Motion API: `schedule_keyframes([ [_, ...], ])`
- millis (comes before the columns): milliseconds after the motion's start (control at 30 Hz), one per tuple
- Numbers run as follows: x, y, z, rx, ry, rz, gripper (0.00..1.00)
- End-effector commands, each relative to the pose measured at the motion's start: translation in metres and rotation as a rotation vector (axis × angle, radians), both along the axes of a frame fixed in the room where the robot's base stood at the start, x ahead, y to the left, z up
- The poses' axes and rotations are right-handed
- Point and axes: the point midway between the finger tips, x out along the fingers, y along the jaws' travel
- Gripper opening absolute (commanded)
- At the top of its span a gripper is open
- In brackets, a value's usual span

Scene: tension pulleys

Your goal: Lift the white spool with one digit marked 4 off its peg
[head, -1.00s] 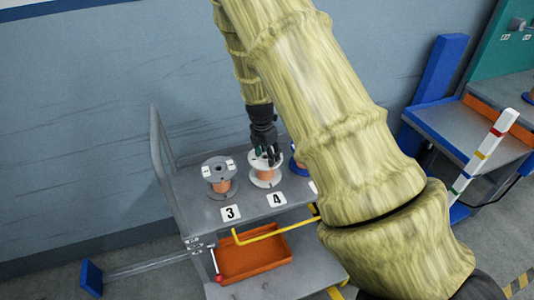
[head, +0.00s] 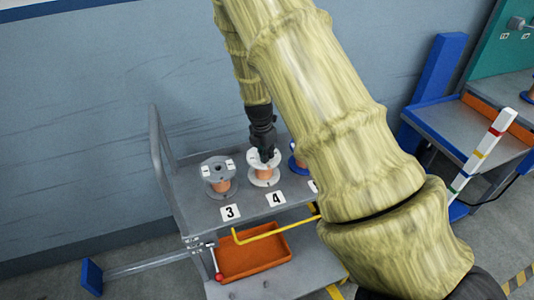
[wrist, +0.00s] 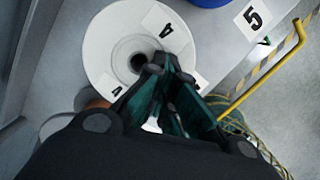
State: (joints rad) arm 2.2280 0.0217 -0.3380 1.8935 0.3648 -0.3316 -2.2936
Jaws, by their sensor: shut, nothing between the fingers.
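The white spool (head: 264,180) with copper-coloured winding stands upright on the cart top, behind the card marked 4 (head: 276,199). In the wrist view, the spool's white top flange (wrist: 105,38) carries small labels with a 4, around a dark centre hole (wrist: 138,62). My gripper (head: 265,157) is over the spool's top, pointing down. In the wrist view, my gripper (wrist: 165,68) has its fingertips together beside the centre hole, with nothing held. I cannot tell whether the tips touch the flange. The fingers hide the flange's lower right part, and the peg is not clear.
A grey spool (head: 219,180) stands to the left, behind card 3 (head: 230,212). A blue spool (head: 297,165) stands close on the right, partly behind my arm. A yellow bar (head: 270,234) runs along the cart's front above an orange tray (head: 255,257). A handrail (head: 160,150) rises at left.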

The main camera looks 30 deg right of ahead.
Motion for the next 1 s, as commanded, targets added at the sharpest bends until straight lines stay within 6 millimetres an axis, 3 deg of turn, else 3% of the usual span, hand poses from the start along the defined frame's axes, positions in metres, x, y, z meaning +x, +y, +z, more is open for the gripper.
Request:
schedule_keyframes([
  [1000, 0.003, -0.003, 0.018, -0.005, -0.007, -0.001, 0.00],
])
